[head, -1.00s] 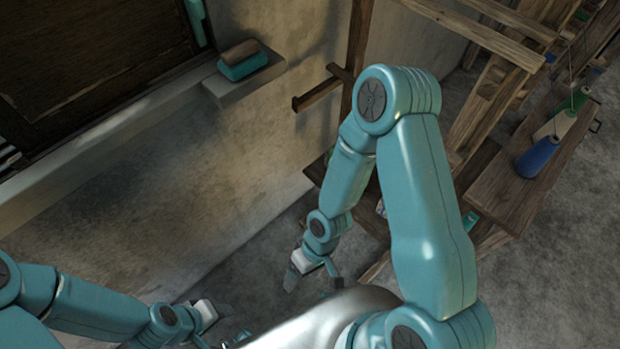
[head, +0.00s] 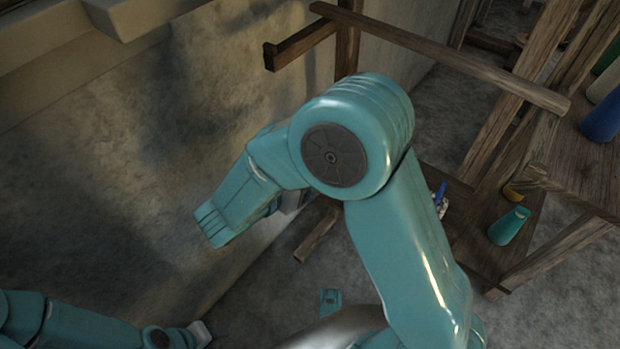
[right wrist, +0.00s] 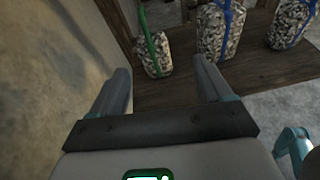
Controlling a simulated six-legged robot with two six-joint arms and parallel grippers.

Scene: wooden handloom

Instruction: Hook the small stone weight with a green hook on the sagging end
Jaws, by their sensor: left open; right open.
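In the right wrist view, a small speckled stone weight with a green hook (right wrist: 154,62) stands upright on a dark wooden board. My right gripper (right wrist: 164,72) is open and empty. Its fingers frame the weight from this angle, with the weight beyond the tips and apparently not touched. In the head view my right arm hides this weight and the right gripper. My left gripper (head: 203,334) shows only in part at the bottom left of the head view, clear of the weights. The sagging end is not seen in either view.
Larger speckled weights with blue hooks (right wrist: 220,30) stand right of the green-hooked one. In the head view, a blue hook (head: 440,192) shows beside my right arm. The wall (head: 110,150) is at left.

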